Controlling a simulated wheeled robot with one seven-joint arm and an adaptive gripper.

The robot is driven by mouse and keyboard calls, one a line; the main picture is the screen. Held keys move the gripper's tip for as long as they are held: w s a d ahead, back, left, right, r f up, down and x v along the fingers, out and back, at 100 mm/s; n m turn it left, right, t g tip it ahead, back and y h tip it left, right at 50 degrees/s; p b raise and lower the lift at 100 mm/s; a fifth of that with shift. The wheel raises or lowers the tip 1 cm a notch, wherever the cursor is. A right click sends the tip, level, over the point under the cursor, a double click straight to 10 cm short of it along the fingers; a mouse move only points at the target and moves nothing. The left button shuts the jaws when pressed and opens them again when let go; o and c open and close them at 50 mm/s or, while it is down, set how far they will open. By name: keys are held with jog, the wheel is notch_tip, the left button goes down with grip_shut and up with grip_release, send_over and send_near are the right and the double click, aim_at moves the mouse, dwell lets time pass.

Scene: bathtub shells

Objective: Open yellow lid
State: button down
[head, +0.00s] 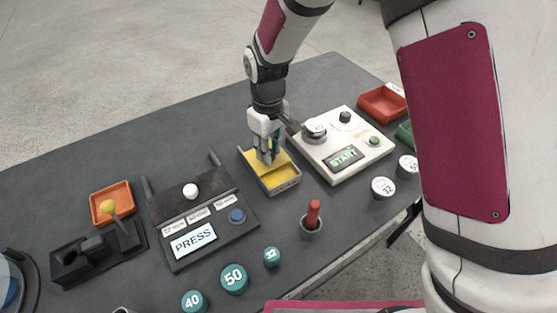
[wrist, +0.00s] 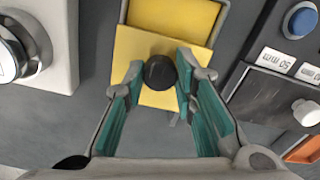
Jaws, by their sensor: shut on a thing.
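A small grey box (head: 286,187) with yellow inside stands mid-table in the head view. Its yellow lid (wrist: 138,50) shows in the wrist view as a flat panel with a round black knob (wrist: 160,72). The lid is offset from the box, and part of the yellow interior (wrist: 172,14) shows beyond its edge. My gripper (head: 266,158) is over the box's back part and hides much of the lid in the head view. In the wrist view my gripper (wrist: 160,76) has its teal fingers on either side of the knob, shut on it. Whether the lid touches the box is unclear.
A white START panel (head: 345,150) with knobs stands close right of the box. A dark PRESS panel (head: 200,225) stands to its left. A red peg in a cup (head: 312,220) and several teal weights, one marked 50 (head: 234,279), are in front. Table behind is clear.

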jog(key=shift+w+a+b, duration=0.15)
jog(key=shift+w+a, duration=0.25)
jog(key=shift+w, duration=0.2)
jog(key=shift+w+a+b, duration=0.15)
jog(key=shift+w+a, duration=0.25)
jog(key=shift+w, duration=0.2)
jog(key=c, duration=1.3)
grip_release()
notch_tip(320, 180, up, 12)
jog(key=shift+d+r, duration=0.1)
